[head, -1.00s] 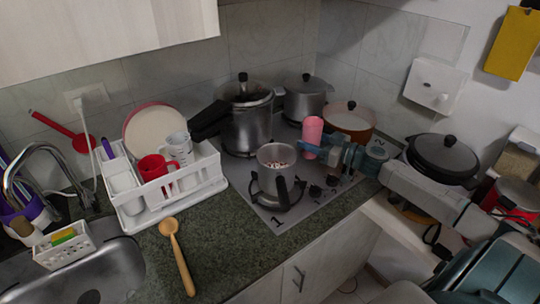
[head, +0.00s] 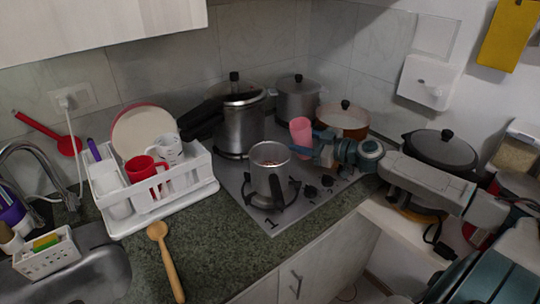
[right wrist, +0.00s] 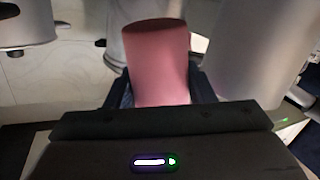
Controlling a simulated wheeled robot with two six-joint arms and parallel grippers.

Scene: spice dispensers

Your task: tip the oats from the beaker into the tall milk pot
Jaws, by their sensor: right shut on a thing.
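The pink beaker (head: 300,131) is held above the hob, right of and a little behind the tall milk pot's rim. It leans slightly to the left. My right gripper (head: 312,150) is shut on it, with the arm coming in from the right. The right wrist view shows the beaker (right wrist: 158,68) between the fingers; its inside is hidden. The tall grey milk pot (head: 270,177) stands upright on the front burner with its dark handle facing the front. Small light and reddish bits show inside its mouth. My left gripper is out of view.
A lidded pressure cooker (head: 240,128), a second lidded pot (head: 297,101) and an orange pan (head: 343,122) stand behind on the hob. A white dish rack (head: 205,185) is left. A wooden spoon (head: 167,262) lies on the counter in front.

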